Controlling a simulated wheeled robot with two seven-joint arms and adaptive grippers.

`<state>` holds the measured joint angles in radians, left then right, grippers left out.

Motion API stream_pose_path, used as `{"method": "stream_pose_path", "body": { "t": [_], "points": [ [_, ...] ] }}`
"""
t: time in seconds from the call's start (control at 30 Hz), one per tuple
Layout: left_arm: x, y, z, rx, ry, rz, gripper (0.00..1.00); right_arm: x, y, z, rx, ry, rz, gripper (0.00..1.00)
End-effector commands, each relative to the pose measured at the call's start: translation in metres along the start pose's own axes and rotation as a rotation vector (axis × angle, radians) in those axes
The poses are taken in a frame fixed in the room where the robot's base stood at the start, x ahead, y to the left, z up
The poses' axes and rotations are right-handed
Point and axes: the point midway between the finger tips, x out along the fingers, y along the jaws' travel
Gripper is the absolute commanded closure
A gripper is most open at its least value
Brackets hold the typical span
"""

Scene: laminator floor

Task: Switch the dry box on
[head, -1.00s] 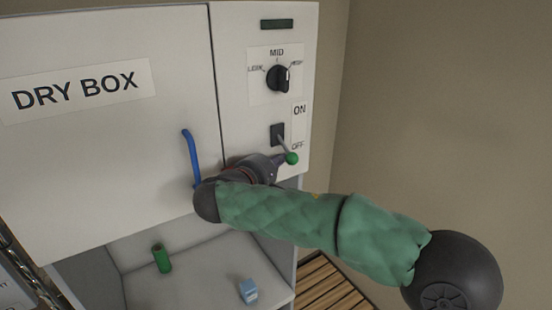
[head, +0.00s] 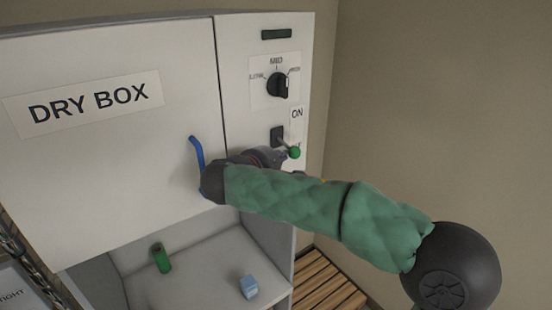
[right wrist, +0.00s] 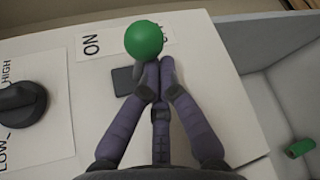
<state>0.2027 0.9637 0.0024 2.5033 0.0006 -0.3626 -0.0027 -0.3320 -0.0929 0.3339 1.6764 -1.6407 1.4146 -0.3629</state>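The dry box (head: 160,190) is a white cabinet with a control panel on its right side. Its toggle switch (head: 277,137) has a lever with a green ball tip (head: 294,152), between the ON label (head: 297,113) and the mostly hidden OFF label. The lever juts outward and slightly down. My right gripper (head: 282,156) is at the lever, just below it. In the right wrist view its fingers (right wrist: 158,82) are together, with the tips right beside the lever under the green ball (right wrist: 143,40); contact is likely but not clear. My left gripper is not in view.
A mode dial (head: 277,85) sits above the switch. A blue handle (head: 197,155) is on the door, close to my right wrist. Below, a green cylinder (head: 161,258) and a blue block (head: 249,287) lie in an open bay. A wooden slatted surface (head: 325,285) is at lower right.

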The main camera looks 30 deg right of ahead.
Motion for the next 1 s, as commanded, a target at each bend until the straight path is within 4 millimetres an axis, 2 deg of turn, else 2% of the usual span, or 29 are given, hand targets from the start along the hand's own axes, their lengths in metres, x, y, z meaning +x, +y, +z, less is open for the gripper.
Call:
{"method": "stream_pose_path", "body": {
  "t": [1.0],
  "points": [
    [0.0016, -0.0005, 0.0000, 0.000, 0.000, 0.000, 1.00, -0.0019, 0.0086, 0.0106, 0.005, -0.005, -0.001, 1.00]
  ]
}}
